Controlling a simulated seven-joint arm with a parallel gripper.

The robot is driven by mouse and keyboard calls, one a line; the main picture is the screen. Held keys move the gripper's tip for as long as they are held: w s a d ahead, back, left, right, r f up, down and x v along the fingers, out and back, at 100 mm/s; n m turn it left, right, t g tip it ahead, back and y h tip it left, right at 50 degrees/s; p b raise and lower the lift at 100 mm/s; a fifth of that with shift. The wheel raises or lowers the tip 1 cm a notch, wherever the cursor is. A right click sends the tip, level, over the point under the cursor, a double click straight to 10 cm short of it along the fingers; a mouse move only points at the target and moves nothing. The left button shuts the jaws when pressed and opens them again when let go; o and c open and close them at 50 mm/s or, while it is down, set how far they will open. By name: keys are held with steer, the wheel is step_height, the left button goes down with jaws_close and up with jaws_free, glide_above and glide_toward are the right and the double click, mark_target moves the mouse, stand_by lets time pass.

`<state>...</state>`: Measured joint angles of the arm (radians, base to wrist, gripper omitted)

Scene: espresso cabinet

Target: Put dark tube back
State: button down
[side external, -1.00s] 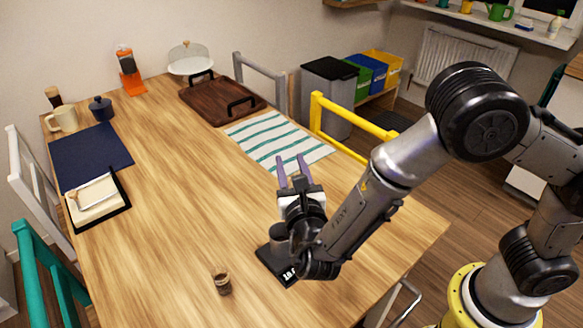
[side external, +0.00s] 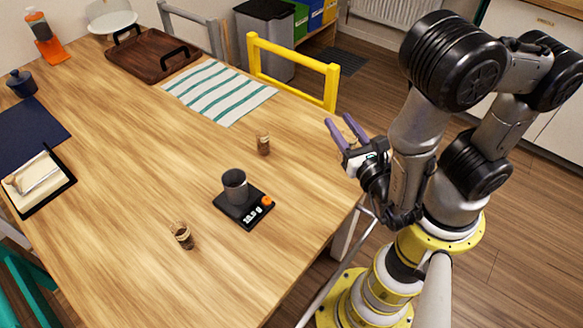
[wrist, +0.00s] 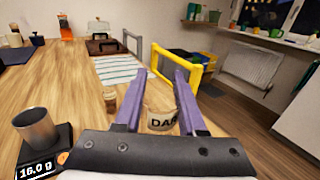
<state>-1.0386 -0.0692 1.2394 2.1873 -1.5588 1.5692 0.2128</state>
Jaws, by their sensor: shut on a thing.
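My gripper (side external: 338,120) is off the table's right edge in the side view, fingers pointing up and away from the arm. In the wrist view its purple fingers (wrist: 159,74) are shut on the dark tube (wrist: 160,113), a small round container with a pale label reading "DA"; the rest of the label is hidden. In the side view only a brownish bit of the tube shows between the fingers.
Two small brown-filled jars stand on the table, one near the towel (side external: 263,145) and one at the front (side external: 182,236). A grey cup (side external: 235,183) sits on a black scale (side external: 228,213). A yellow chair (side external: 290,62) stands beyond the table edge.

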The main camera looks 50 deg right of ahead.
steer(key=shift+w+a, duration=0.15)
steer(key=shift+w+a+f, duration=0.15)
steer(key=shift+w+f, duration=3.1)
steer(key=shift+w, duration=0.2)
steer(key=shift+w+a+f, duration=0.1)
steer(key=shift+w+f, duration=3.1)
steer(key=shift+w, duration=0.2)
steer(key=shift+f, duration=0.15)
steer(key=shift+c, duration=2.4)
jaws_free()
